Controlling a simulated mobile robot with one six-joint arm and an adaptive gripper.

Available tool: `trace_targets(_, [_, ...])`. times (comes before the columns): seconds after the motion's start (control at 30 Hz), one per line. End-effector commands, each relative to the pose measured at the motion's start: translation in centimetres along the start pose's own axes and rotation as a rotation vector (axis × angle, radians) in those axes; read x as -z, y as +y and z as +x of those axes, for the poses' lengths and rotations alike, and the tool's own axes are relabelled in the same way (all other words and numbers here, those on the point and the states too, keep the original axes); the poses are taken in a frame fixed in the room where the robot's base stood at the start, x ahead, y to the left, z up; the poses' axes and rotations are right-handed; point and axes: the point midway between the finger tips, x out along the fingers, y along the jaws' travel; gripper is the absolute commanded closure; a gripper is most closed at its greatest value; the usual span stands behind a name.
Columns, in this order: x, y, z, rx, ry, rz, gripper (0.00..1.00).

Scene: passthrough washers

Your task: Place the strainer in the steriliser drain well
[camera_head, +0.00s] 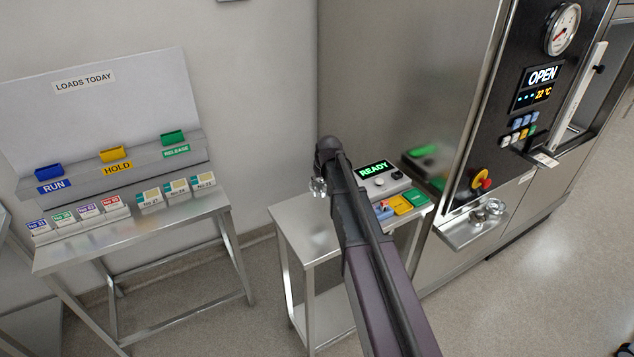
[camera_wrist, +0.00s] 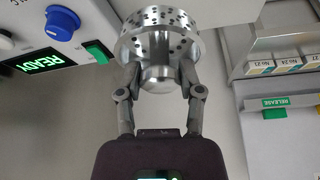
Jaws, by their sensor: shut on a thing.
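The strainer (camera_wrist: 158,38) is a round silver metal piece with small holes in its rim and a thick central stub. In the wrist view my gripper (camera_wrist: 159,82) has a finger on each side of the stub, shut on it. In the head view my gripper is mostly hidden behind my arm, and a bit of shiny metal (camera_head: 318,187) shows at its left, over the small steel table. The steriliser (camera_head: 480,120) stands at the right, its display reading OPEN.
A control box (camera_head: 378,178) reading READY, with coloured buttons, sits on the small steel table (camera_head: 310,232). A left-hand table (camera_head: 150,230) holds a LOADS TODAY board (camera_head: 100,100), coloured clips and several labelled cards. Open floor lies between the tables.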

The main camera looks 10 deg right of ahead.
Motion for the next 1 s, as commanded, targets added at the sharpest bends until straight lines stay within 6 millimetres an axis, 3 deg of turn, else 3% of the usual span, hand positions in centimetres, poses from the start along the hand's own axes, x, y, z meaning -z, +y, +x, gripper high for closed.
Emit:
trace_targets(0.27, [-0.2,0.0,0.6,0.000,0.000,0.000,1.00])
trace_targets(0.7, [-1.9,0.0,4.6,0.000,0.000,0.000,1.00])
trace_targets(1.0, [-2.0,0.0,4.8,0.000,0.000,0.000,1.00])
